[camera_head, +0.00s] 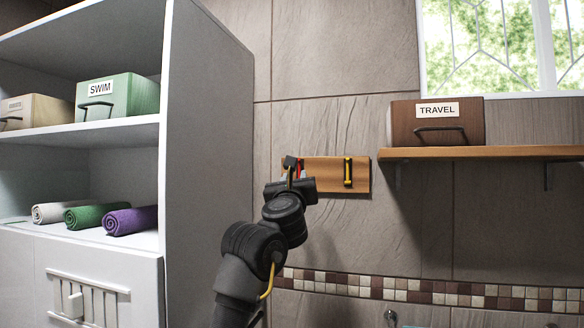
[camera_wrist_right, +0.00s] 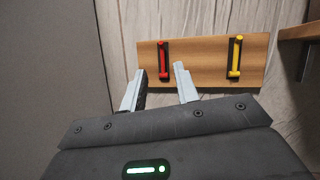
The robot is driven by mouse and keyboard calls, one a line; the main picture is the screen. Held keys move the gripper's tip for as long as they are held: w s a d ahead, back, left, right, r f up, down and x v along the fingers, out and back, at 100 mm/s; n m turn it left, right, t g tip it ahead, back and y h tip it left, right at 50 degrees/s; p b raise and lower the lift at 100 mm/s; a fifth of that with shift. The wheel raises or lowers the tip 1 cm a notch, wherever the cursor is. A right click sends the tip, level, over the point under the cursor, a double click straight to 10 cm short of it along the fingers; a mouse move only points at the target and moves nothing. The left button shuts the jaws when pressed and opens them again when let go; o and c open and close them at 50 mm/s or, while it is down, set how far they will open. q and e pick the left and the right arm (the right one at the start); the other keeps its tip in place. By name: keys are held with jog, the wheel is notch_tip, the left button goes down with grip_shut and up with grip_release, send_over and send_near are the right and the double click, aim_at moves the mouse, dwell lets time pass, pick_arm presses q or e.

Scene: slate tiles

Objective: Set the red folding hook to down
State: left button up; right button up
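The red folding hook (camera_wrist_right: 163,60) is on the left part of a wooden board (camera_wrist_right: 200,76) on the wall. In the right wrist view it stands upright in a dark backplate, close to the board. In the head view only a sliver of red (camera_head: 299,166) shows, the rest hidden by my right gripper (camera_head: 291,168). My left gripper is not in view.
A yellow hook (camera_head: 347,171) is on the board's right part. A wooden shelf (camera_head: 500,153) with a TRAVEL box (camera_head: 437,128) is to the right. A tall grey cabinet (camera_head: 207,150) with rolled towels and a SWIM box (camera_head: 118,97) stands left.

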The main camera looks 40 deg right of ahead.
aim_at(299, 171)
jog(key=p+x, duration=0.6)
jog(key=x, duration=0.4)
jog(key=shift+w+d+r+p, duration=0.15)
jog(key=shift+d+r+p, duration=0.1)
jog(key=shift+p, duration=0.15)
jog(key=shift+c, duration=0.3)
grip_shut()
